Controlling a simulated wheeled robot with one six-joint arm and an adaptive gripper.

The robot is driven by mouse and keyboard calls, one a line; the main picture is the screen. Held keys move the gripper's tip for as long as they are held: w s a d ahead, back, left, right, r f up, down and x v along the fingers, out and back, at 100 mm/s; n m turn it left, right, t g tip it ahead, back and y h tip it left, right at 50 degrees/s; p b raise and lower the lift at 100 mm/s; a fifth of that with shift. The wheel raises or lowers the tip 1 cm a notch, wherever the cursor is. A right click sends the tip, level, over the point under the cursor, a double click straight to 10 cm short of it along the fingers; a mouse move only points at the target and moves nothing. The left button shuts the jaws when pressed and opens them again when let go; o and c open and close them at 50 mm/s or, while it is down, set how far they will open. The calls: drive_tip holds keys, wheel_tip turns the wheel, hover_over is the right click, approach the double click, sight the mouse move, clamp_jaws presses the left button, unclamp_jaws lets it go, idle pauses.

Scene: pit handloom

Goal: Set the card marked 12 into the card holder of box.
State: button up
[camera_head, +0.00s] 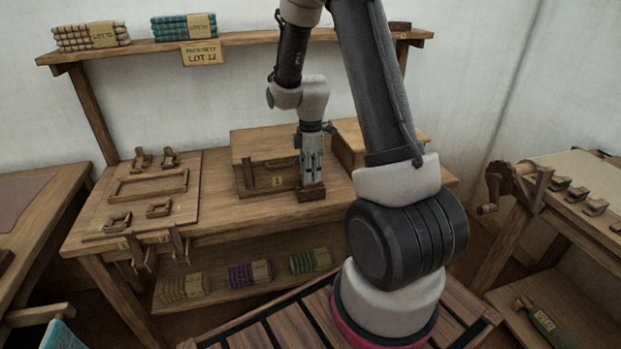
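My gripper (312,172) points down over the front of the bench, right in front of the wooden boxes. Its fingertips are at a small dark wooden block (311,194); I cannot tell whether they grip it or anything else. A wooden box (264,152) with a small yellow label (278,181) that seems to read 1 stands left of my gripper. A second wooden box (347,146) stands to the right, partly hidden by my arm. A yellow sign reading LOT 12 (202,54) hangs on the shelf edge. I cannot make out a separate card marked 12.
A board with wooden frames (147,184) lies on the bench's left. Bundles of cloth (184,27) sit on the upper shelf, and more (250,274) on the lower shelf. A side table with a wooden crank (495,187) stands at right. The bench front between board and box is clear.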

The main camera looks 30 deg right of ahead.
drive_tip(key=s+a+r+m+t, duration=0.1)
drive_tip(key=s+r+m, duration=0.1)
drive_tip(key=r, duration=0.6)
drive_tip(key=s+a+r+m, duration=0.1)
drive_tip(key=s+r, duration=0.1)
drive_tip(key=r, duration=0.7)
drive_tip(key=s+a+r+m+t, duration=0.1)
drive_tip(key=s+r+m, duration=0.3)
drive_tip(key=s, duration=0.6)
drive_tip(key=s+a+r+m+t, duration=0.2)
drive_tip(key=s+r+m, duration=0.2)
drive_tip(key=s+m, duration=0.3)
drive_tip(key=s, duration=0.2)
drive_tip(key=shift+s+r+m, duration=0.4)
